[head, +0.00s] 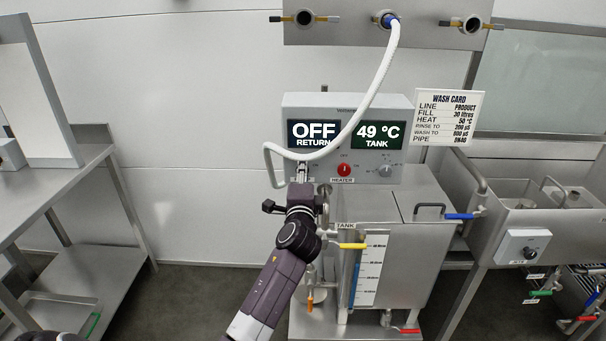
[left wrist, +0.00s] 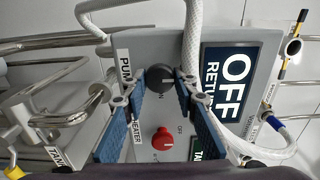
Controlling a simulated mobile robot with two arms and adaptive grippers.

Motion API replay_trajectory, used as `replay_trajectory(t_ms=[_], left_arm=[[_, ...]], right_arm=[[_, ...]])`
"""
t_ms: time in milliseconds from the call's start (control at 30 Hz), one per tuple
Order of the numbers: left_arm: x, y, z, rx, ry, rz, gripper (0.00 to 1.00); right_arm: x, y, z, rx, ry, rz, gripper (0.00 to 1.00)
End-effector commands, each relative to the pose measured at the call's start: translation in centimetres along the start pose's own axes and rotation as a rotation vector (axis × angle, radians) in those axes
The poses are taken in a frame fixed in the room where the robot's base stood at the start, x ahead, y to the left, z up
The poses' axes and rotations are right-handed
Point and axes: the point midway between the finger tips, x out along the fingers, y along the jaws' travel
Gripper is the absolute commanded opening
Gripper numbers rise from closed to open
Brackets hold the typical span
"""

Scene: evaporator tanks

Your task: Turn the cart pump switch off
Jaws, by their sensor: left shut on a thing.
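The cart's control box (head: 400,106) stands behind the tank, its left display reading OFF RETURN and its right one 49 °C TANK. In the left wrist view, the dark round pump switch (left wrist: 163,80) sits beside the PUMP label (left wrist: 124,68). My left gripper (left wrist: 165,77) has its blue fingers on either side of this knob, shut on it. I cannot tell which way the knob points. In the head view, my left gripper (head: 302,172) reaches the lower left of the box and hides the knob.
The red heater knob (head: 344,170) is just right of the gripper. A white hose (head: 376,85) loops down from the wall port past the box. The tank (head: 400,255), with a yellow-handled valve (head: 353,246), stands below. A steel table (head: 50,190) is on the left.

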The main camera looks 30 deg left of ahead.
Motion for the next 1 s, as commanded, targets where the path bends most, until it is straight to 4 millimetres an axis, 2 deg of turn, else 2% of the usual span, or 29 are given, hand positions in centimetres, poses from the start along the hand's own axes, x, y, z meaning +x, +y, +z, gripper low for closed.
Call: replay_trajectory(t_ms=[233, 267, 400, 767, 867, 1000], left_arm=[[0.0, 0.1, 0.0, -0.003, -0.001, 0.003, 0.02], [0.0, 0.1, 0.0, -0.003, -0.001, 0.003, 0.28], [0.0, 0.1, 0.0, -0.002, -0.001, 0.003, 0.43], [-0.3, 0.0, 0.0, -0.001, 0.001, 0.001, 0.44], [-1.2, 0.1, -0.1, -0.001, 0.001, 0.001, 0.44], [-3.5, 0.1, -0.1, -0.003, 0.002, 0.002, 0.44]], right_arm=[[0.0, 0.0, 0.0, 0.0, 0.0, 0.0, 0.4], [0.0, 0.0, 0.0, 0.0, 0.0, 0.0, 0.4], [0.0, 0.0, 0.0, 0.0, 0.0, 0.0, 0.4], [0.0, 0.2, 0.0, -0.001, 0.0, 0.002, 0.4], [0.0, 0.1, 0.0, -0.001, 0.0, 0.001, 0.4], [0.0, 0.1, 0.0, 0.0, 0.0, 0.001, 0.4]])
